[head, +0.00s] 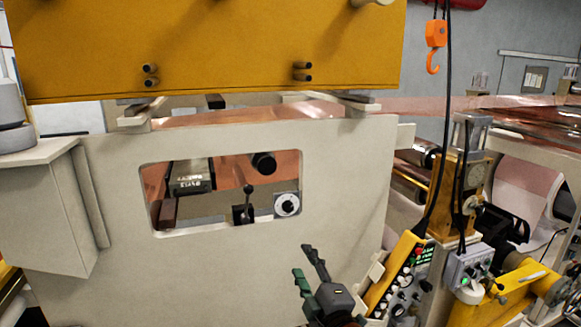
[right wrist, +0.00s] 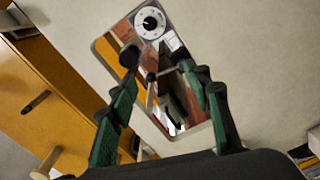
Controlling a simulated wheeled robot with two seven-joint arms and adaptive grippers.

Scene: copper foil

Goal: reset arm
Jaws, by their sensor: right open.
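My right gripper (head: 308,268) is at the lower middle of the head view, in front of the beige machine panel (head: 100,170). Its dark and green fingers are apart with nothing between them. In the right wrist view, the two fingers of the right gripper (right wrist: 163,90) frame the panel's window opening. A round white dial (head: 287,205) sits at the window's lower right; it also shows near the top of the right wrist view (right wrist: 149,23). A black lever (head: 247,200) stands beside the dial. My left gripper is in neither view.
A yellow control box (head: 392,276) with several buttons stands close right of my right gripper. An orange hook (head: 433,62) hangs at the upper right. A yellow beam (head: 210,50) spans the top. Copper foil (head: 250,115) runs behind the panel.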

